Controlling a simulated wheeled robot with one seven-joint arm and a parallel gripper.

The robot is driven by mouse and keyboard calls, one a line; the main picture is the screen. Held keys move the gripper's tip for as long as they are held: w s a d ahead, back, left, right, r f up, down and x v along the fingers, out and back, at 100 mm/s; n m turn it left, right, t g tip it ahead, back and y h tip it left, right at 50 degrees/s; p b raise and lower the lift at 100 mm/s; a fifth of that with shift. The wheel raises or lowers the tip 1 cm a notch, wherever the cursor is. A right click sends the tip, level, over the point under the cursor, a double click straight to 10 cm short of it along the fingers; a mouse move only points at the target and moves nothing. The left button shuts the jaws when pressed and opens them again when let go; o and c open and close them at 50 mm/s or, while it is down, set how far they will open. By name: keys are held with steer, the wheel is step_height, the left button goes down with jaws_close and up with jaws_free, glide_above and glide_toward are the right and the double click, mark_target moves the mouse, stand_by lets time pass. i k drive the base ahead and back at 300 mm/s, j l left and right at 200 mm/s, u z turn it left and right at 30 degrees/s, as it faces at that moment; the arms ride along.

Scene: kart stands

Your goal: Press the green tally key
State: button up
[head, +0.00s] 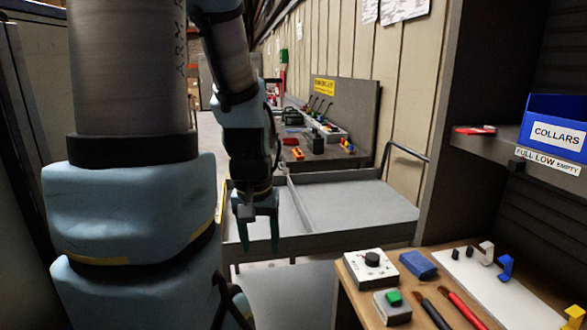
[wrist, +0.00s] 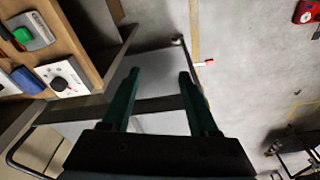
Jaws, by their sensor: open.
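The green tally key (head: 394,297) sits on a small grey block on the wooden bench (head: 345,292) at the lower right of the head view. It also shows in the wrist view (wrist: 22,35), at the upper left. My gripper (head: 260,247) hangs fingers down over the grey cart, left of the bench and well apart from the key. In the wrist view its two dark green fingers (wrist: 156,80) are spread with nothing between them.
Beside the key are a white box with a black knob (head: 372,260), a blue block (head: 418,264), and black and red handled tools (head: 462,306). A white board with hooks (head: 500,285) lies to the right. The grey cart (head: 350,205) stands behind. A blue bin (head: 553,128) is on the shelf.

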mark_target(394, 298)
steer(key=i+j+z, duration=0.15)
steer(key=z, duration=0.2)
steer(key=i+j+z, duration=0.15)
steer(key=z, duration=0.2)
steer(key=j+z, duration=0.4)
steer(key=i+l, duration=0.05)
steer(key=l, duration=0.05)
